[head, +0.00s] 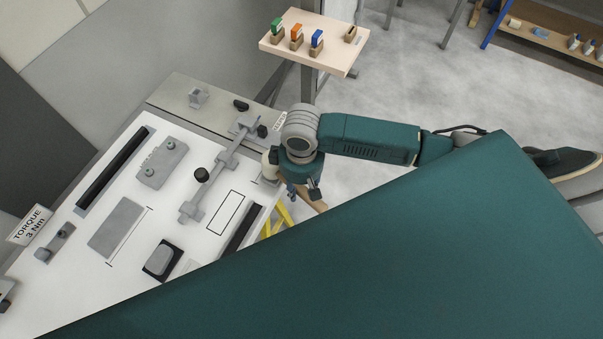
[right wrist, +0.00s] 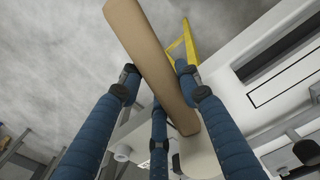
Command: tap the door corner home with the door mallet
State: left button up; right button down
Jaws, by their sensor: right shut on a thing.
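My right gripper (head: 303,192) hangs beside the right edge of a white panel (head: 95,262). In the right wrist view its blue fingers (right wrist: 158,78) are closed around a tan wooden handle (right wrist: 150,55), which I take to be the door mallet's. The handle's free end (head: 318,205) points out to the lower right in the head view. A pale rounded piece (right wrist: 203,158) shows at the handle's other end in the wrist view; I cannot tell surely if it is the mallet head. I cannot single out the door corner. My left gripper is not in view.
The panel carries a grey bar (head: 222,168), a black strip (head: 115,168), grey plates (head: 117,226) and a black pad (head: 163,259). A yellow frame (head: 276,220) stands by its edge. A small stand (head: 345,60) holds coloured pieces behind. My teal body hides the lower right.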

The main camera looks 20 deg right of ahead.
jog(key=shift+s+f, duration=0.2)
jog(key=shift+s, duration=0.15)
jog(key=shift+r+p, duration=0.25)
jog(key=shift+p, duration=0.15)
notch_tip(320, 180, up, 2)
jog(key=shift+w+r+p, duration=0.1)
jog(key=shift+w+p, duration=0.05)
jog(key=shift+p, duration=1.1)
jog(key=shift+w+r, duration=0.15)
jog(key=shift+r, duration=0.05)
notch_tip(320, 180, up, 2)
jog(key=shift+r, duration=3)
